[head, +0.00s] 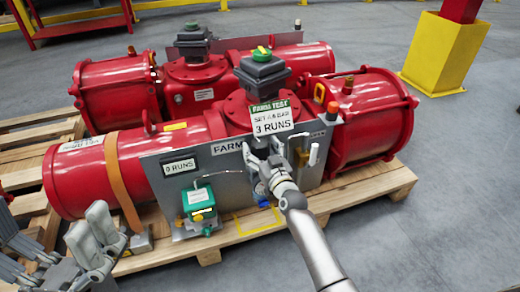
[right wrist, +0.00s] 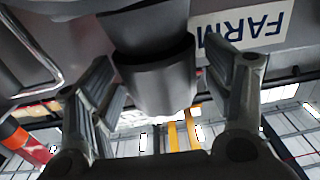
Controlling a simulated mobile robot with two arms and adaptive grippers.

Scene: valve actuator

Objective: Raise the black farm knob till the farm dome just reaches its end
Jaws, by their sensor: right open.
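The farm panel (head: 160,170) is a grey plate marked FARM on the front red actuator. A green and yellow dome (head: 262,52) tops the dark box above it. The black farm knob (right wrist: 155,75) is a dark stepped cylinder in the right wrist view. In the head view my gripper hides most of it. My right gripper (head: 268,168) is at the panel, below the FARM sign. Its open fingers (right wrist: 163,65) stand on either side of the knob, with gaps visible. My left gripper (head: 98,238) is at the lower left, away from the panel; its finger opening is unclear.
A sign (head: 272,118) reading 3 RUNS stands above the knob, and a 0 RUNS plate (head: 180,166) is at left. A green device (head: 198,205) and a white handle (head: 314,154) flank my right gripper. A second red actuator (head: 115,88) lies behind. The pallet (head: 375,187) carries both.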

